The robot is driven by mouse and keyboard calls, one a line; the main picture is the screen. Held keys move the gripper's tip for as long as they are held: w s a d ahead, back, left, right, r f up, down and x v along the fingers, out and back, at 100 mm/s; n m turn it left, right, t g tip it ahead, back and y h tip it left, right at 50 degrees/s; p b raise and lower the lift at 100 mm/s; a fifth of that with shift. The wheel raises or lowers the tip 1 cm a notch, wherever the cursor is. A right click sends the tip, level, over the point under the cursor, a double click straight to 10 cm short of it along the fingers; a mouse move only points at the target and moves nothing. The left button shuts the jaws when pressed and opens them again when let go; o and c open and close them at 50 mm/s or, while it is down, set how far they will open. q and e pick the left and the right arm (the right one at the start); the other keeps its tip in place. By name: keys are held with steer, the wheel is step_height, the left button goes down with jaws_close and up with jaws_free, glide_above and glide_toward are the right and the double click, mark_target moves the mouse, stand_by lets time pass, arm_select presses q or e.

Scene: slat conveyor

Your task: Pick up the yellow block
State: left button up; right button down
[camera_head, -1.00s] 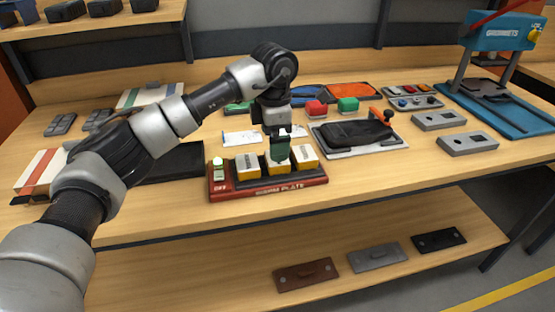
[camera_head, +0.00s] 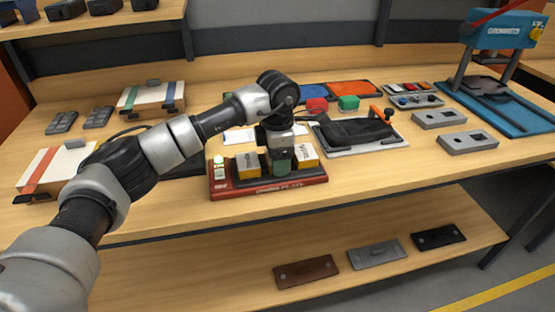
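Yellow blocks with white tops sit in a red plate (camera_head: 228,190) on the workbench. The left block (camera_head: 248,167) and the right block (camera_head: 306,157) both show. My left gripper (camera_head: 281,168) points straight down between them, over the plate's middle place. The block in the middle is hidden behind the gripper. A dark green part shows at the gripper's lower end. Whether its fingers are open or around a block cannot be made out. My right gripper is not in view.
A green-and-white switch (camera_head: 218,165) stands at the plate's left end. A black tool (camera_head: 362,132) lies on a pale board to the right. Red (camera_head: 317,105) and green (camera_head: 348,103) pieces sit behind. The bench front right of the plate is clear.

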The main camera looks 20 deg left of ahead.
arm_select(q)
steer(key=shift+c, duration=0.8)
steer(key=shift+r, duration=0.1)
step_height(320, 180, up, 4)
steer(key=shift+r+b, duration=0.1)
steer(key=shift+b, duration=0.25)
steer(key=s+d+r, duration=0.3)
steer(key=d+r, duration=0.3)
steer(key=d, duration=0.5)
steer(key=shift+d+r+b, duration=0.15)
steer(key=shift+r+b, duration=0.15)
steer(key=shift+b, duration=0.15)
